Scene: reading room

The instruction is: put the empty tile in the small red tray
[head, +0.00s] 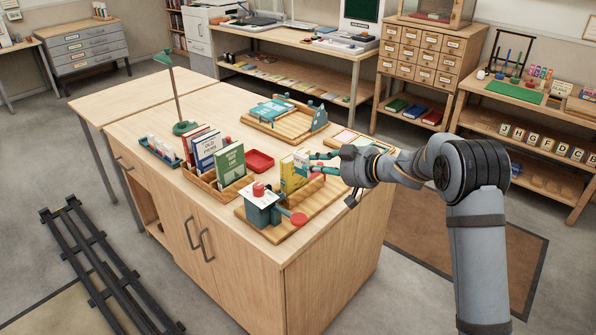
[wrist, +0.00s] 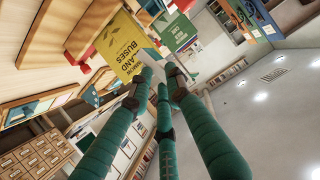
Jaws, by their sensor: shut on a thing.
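The small red tray (head: 260,161) lies on the wooden desktop beside the green book, to the left of my gripper. My gripper (head: 311,163) has green fingers and is closed at the right of a yellow book (head: 288,179). A small pale piece (head: 301,158), seemingly a tile, shows at the fingertips; its face is too small to read. In the wrist view my fingertips (wrist: 160,75) come together just in front of the yellow book (wrist: 118,45), and the held piece is mostly hidden.
A book rack (head: 216,187) stands left of the yellow book. A green device with a red knob (head: 262,205) sits at the front of the wooden board (head: 318,203). A green lamp (head: 175,95) and a tray of pale pieces (head: 160,150) are farther left. Bare desktop lies behind the red tray.

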